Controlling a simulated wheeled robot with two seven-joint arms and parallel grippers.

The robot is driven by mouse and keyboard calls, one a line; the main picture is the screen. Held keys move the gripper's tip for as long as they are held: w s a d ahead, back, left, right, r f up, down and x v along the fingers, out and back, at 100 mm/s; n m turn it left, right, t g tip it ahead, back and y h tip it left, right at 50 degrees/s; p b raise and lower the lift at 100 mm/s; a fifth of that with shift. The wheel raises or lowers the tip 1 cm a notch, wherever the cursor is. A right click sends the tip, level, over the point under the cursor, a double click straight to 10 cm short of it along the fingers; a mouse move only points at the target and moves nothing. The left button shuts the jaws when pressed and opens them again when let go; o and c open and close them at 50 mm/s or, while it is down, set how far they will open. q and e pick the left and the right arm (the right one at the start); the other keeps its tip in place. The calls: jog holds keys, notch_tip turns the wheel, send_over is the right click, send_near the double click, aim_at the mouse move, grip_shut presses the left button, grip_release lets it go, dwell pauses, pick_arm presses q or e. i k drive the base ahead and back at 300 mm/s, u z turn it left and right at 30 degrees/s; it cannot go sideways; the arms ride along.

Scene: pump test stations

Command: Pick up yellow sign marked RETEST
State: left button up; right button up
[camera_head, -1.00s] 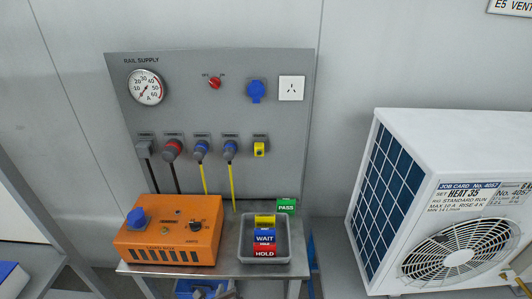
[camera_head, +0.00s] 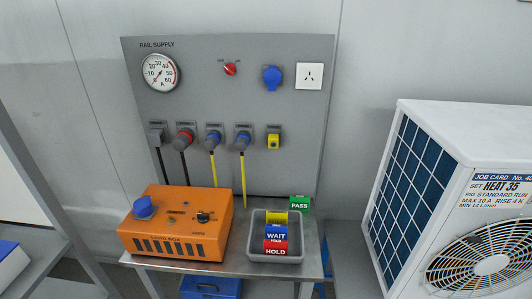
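A yellow sign (camera_head: 275,218) stands at the back of a grey tray (camera_head: 256,247) on the metal table; its lettering is too small to read and its lower part is hidden. In front of it in the tray are a blue WAIT sign (camera_head: 276,235) and a red HOLD sign (camera_head: 275,249). A green PASS sign (camera_head: 299,204) stands just behind the tray's right back corner. Neither of my grippers is in the camera_head view.
An orange load box (camera_head: 175,240) sits left of the tray. A grey panel (camera_head: 215,100) with gauge, plugs and cables rises behind. A large white outdoor unit (camera_head: 440,160) stands at the right. A metal table (camera_head: 312,258) has a narrow free strip right of the tray.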

aim_at(272, 217)
jog(key=u, duration=0.95)
jog(key=k, duration=1.2)
jog(key=z, duration=1.7)
